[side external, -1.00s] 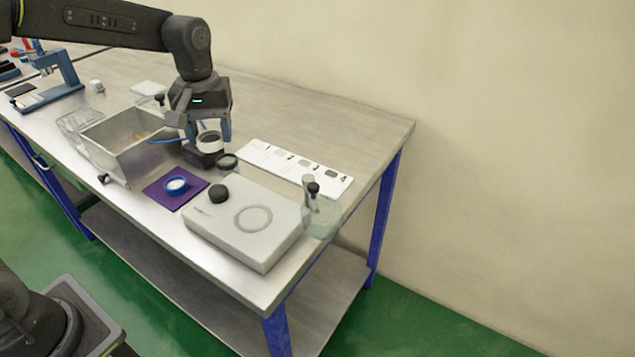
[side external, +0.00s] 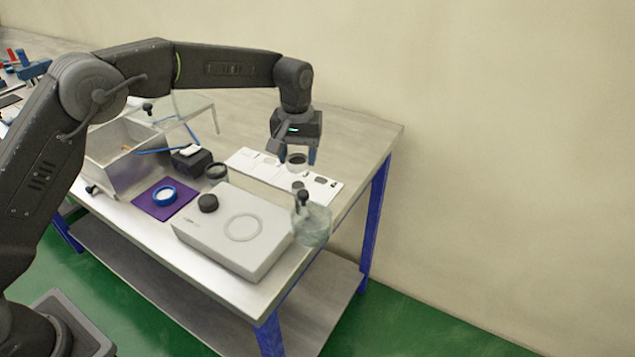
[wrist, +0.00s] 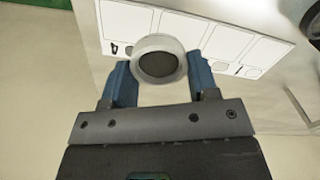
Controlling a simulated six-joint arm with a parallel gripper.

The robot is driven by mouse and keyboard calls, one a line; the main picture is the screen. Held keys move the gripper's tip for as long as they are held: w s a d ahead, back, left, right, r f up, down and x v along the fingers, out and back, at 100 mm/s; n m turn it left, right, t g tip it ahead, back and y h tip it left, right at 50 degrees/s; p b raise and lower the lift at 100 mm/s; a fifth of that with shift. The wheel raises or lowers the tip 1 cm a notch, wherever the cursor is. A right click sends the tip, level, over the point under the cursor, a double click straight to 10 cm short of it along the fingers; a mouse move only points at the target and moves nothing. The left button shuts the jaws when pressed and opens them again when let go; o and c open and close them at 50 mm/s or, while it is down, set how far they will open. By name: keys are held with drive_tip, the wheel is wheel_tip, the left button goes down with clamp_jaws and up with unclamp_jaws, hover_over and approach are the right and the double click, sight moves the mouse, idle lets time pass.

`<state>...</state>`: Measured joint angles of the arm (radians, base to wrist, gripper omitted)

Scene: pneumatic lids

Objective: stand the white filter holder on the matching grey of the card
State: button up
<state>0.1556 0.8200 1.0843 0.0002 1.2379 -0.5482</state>
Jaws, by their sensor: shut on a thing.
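The white filter holder (wrist: 143,47), a round white ring with a dark centre, is held between the blue fingers of my gripper (wrist: 160,76) in the wrist view. In the side view my gripper (side external: 295,155) is shut on the holder (side external: 296,167) over the white card (side external: 240,160). The gap between holder and card cannot be told. In the wrist view the card (wrist: 230,42) shows several outlined fields with small dark marks. The holder covers part of it, and the grey shades are too small to tell apart.
A glass bottle with a dark top (side external: 311,228) stands near the card's right end. A white device (side external: 205,238) lies in front. A black block (side external: 190,163), a dark round jar (side external: 216,174), a purple mat (side external: 150,207) with a blue ring, and a metal bin (side external: 105,165) are left.

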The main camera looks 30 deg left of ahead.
hover_over(318, 191)
wheel_tip(318, 191, down, 3)
drive_tip(key=shift+s+r, duration=0.15)
drive_tip(key=shift+f, duration=1.95)
drive_tip(key=shift+f, duration=0.2)
drive_tip(key=o, duration=0.9)
wheel_tip(318, 191, up, 12)
drive_tip(key=shift+r, duration=0.2)
